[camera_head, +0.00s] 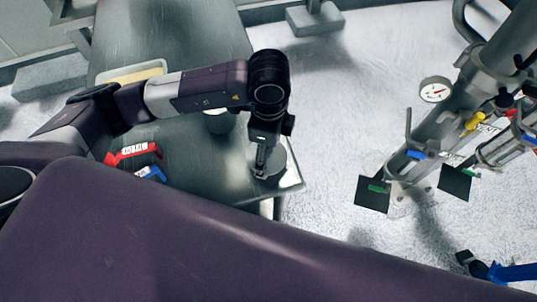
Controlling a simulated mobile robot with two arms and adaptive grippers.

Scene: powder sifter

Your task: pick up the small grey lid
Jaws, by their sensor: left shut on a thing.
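My left gripper (262,168) comes in from the left and points down at the right front corner of the metal table. It is shut on the small grey lid (279,161), a round grey piece around the fingertips. The fingers and wrist cover part of the lid. I cannot tell whether the lid touches the tabletop or is slightly above it.
On the metal table (195,172) are a red tool (133,152), a blue tool (150,173), a pale round container (219,123) partly behind my arm, and a yellowish tray (136,73). Pipework with a gauge (435,90) stands at the right, across open floor.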

